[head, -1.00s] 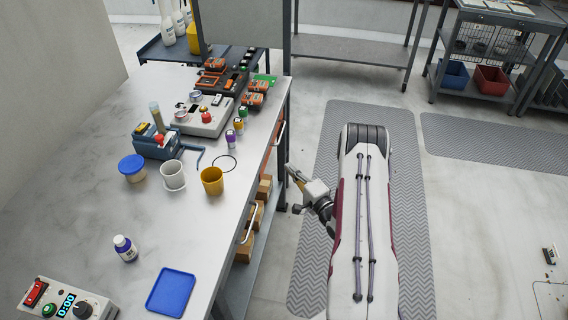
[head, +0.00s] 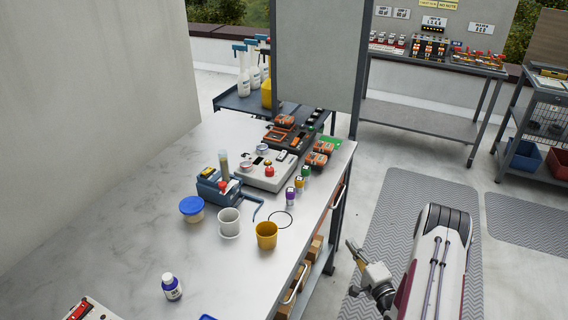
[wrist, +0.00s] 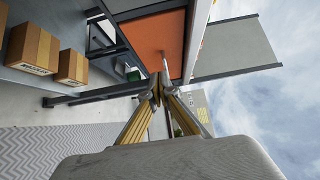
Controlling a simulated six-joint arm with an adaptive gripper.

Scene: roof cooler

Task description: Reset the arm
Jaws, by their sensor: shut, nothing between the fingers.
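My gripper (head: 352,250) is beside the right edge of the workbench (head: 120,215), over the floor, in the head view. Its brass-coloured fingers are together with nothing between them. In the wrist view my gripper (wrist: 158,95) points toward an orange panel (wrist: 150,45) under the bench, apart from it as far as I can tell. My white arm stands to the right of the bench.
On the bench are a yellow cup (head: 267,235), a white cup (head: 229,222), a blue-lidded tub (head: 192,208), a small bottle (head: 171,286) and several devices. Cardboard boxes (wrist: 33,48) sit on the lower shelf. Grey mats (head: 400,230) cover part of the floor at right.

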